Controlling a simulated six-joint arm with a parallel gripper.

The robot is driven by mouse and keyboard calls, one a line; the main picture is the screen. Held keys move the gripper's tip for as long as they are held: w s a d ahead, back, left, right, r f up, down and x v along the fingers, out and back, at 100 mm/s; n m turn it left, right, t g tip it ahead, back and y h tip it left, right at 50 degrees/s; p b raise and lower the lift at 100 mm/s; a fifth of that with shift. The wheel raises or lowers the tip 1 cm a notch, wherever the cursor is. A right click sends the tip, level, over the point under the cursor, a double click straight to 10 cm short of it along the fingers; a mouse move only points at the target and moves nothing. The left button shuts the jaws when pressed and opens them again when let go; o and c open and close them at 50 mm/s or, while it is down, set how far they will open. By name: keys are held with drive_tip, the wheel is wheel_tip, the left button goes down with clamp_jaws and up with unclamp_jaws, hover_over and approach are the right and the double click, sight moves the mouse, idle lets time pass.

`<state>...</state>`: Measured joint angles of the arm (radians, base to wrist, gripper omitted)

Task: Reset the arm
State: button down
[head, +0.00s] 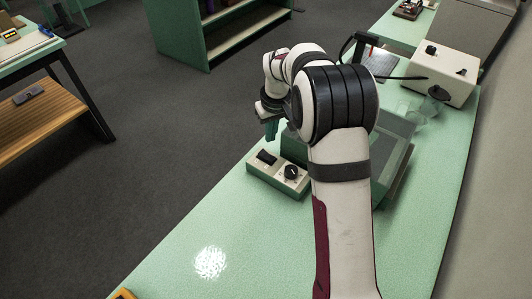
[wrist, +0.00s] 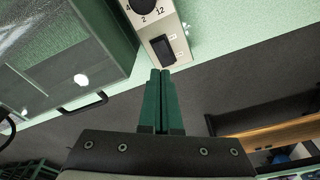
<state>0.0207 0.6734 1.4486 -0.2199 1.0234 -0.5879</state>
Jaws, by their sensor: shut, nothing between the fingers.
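My gripper (wrist: 160,98) is shut and empty, its two green fingers together in the wrist view. In the head view my gripper (head: 271,130) hangs at the left of my arm, just above and beside a control box. The control box (head: 262,177) is pale with a green side, and has a black rocker switch (head: 266,157) and a black knob (head: 291,172). In the wrist view the rocker switch (wrist: 165,49) and the numbered knob (wrist: 147,5) lie just past the fingertips. I cannot tell whether the fingertips touch the box.
A green machine with a clear lid (wrist: 60,50) and black handle (wrist: 82,104) stands beside the control box, partly hidden by my arm in the head view. A white box (head: 440,72) is farther back.

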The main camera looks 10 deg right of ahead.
drive_tip(key=s+a+r+m, duration=0.1)
drive_tip(key=s+r+m, duration=0.1)
drive_tip(key=s+r, duration=0.45)
drive_tip(key=s+a+r+m, duration=0.1)
drive_tip(key=s+r+m, duration=0.15)
drive_tip(key=s, duration=0.75)
drive_tip(key=s+a+m+g+y, duration=0.1)
drive_tip(key=s+m, duration=0.3)
drive_tip(key=s, duration=1.6)
drive_tip(key=shift+s+a+f+g, duration=0.2)
drive_tip(key=shift+a+g, duration=0.1)
drive_tip(key=shift+g, duration=0.2)
